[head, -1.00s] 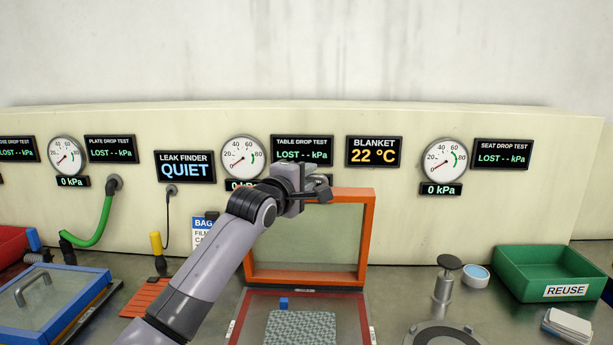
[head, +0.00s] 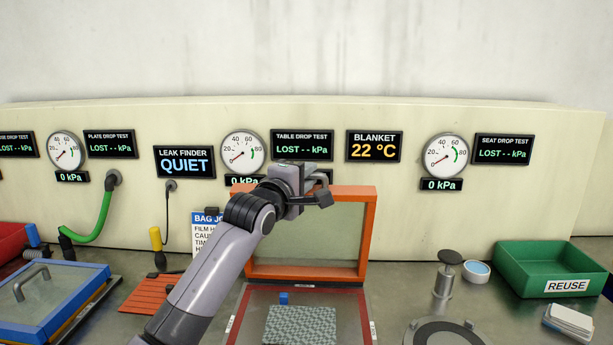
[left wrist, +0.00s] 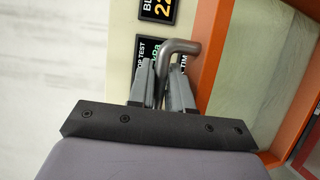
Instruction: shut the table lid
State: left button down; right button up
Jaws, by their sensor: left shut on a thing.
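The table lid (head: 368,235) is an orange frame with a clear pane. It stands open, nearly upright, at the back edge of the table (head: 352,306). My left gripper (head: 322,190) is at the lid's top edge in the head view. In the left wrist view my left gripper (left wrist: 163,88) is shut on the lid's grey bent handle (left wrist: 182,47), beside the orange frame (left wrist: 212,50). My left forearm and gripper hide part of the lid's left side and top. My right gripper is not in view.
A grey woven sheet (head: 300,328) and a small blue block (head: 283,298) lie on the red-edged table. A blue-framed lid (head: 95,272) is at left. A metal post (head: 446,278) and green REUSE bin (head: 545,262) stand at right. Gauges line the wall behind.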

pick_arm(q)
jog(key=s+f+m+t+h+b, duration=0.1)
jog(key=s+f+t+h+b, duration=0.1)
jog(key=s+f+b, duration=0.2)
jog(key=s+f+m+t+h+b, duration=0.1)
jog(key=s+f+m+t+b, duration=0.1)
jog(key=s+f+b, duration=0.2)
jog(key=shift+s+f+t+h+b, duration=0.15)
jog(key=shift+s+t+h+b, duration=0.25)
jog(key=shift+s+b, duration=2.25)
jog(key=shift+s+p, duration=1)
jog(key=shift+p, duration=0.05)
jog(key=c, duration=1.4)
grip_release()
jog(key=v, duration=0.7)
jog(key=shift+b, duration=0.4)
